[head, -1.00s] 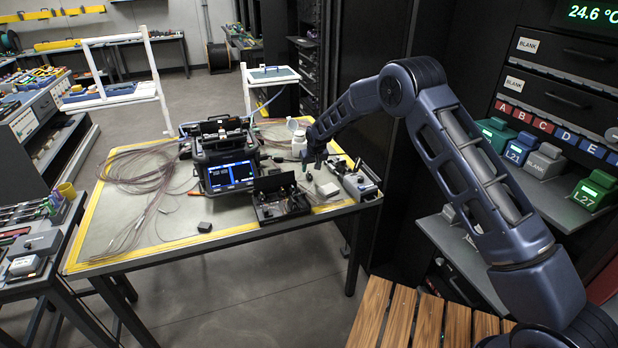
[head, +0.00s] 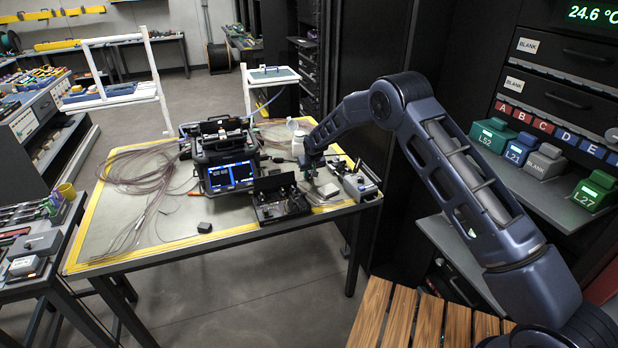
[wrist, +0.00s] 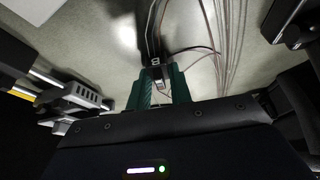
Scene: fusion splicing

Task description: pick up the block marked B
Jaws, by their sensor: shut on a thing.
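My gripper (head: 313,172) is low over the right part of the table, behind the open black case. In the wrist view its green finger pads (wrist: 180,86) are closed around a small dark-and-grey piece (wrist: 157,73). Most of that piece is hidden, and no letter can be read on it. A red piece marked B (head: 524,114) shows in the lettered row on the right-hand rack, well away from my gripper. I cannot tell whether it is a loose block or a label.
The table (head: 160,240) bears a splicer with a lit screen (head: 229,174), an open black case (head: 280,200), a white bottle (head: 298,145) and a grey device (head: 358,184). Thin fibres (head: 135,180) lie coiled at left. A small dark block (head: 204,227) sits near the front edge.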

